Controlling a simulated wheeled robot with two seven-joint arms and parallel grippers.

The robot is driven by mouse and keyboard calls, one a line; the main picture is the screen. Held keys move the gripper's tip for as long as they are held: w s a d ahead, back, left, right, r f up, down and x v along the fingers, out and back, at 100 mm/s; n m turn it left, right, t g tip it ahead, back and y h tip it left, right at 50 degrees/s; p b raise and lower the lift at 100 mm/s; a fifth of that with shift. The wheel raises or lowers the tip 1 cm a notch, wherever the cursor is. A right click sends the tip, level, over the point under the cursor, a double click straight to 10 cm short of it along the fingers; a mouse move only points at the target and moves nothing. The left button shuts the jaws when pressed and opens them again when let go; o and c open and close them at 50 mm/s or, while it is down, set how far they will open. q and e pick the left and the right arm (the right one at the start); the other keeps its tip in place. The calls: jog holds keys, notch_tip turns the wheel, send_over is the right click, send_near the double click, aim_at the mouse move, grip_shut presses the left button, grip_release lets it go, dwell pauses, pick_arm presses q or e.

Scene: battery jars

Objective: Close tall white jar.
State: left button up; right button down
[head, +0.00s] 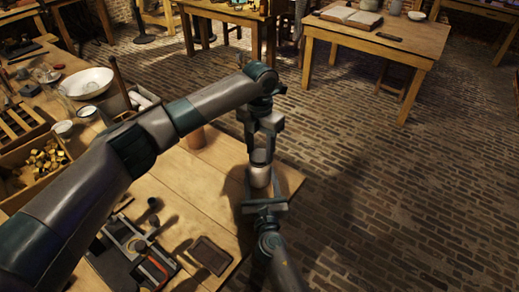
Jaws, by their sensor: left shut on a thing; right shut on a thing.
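The white jar (259,178) stands upright near the right edge of the wooden table, small in the head view. My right gripper (262,200) comes in from the bottom and is shut on the jar's lower body. My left gripper (261,150) reaches across from the left and points down, directly above the jar. It is shut on a small greyish lid (260,157) at the jar's mouth. I cannot tell whether the lid touches the rim or is a little above it.
A terracotta-coloured cylinder (195,138) stands behind my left arm. A dark tray (211,255) and a tool rig (135,250) lie on the near table. A box of brass pieces (45,160) and a white bowl (87,83) are at left. Brick floor lies right.

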pick_arm(q)
jog(key=shift+m, duration=0.4)
jog(key=o, duration=1)
jog(key=shift+r, duration=2.3)
jog(key=shift+n, duration=0.4)
jog(key=shift+c, duration=0.3)
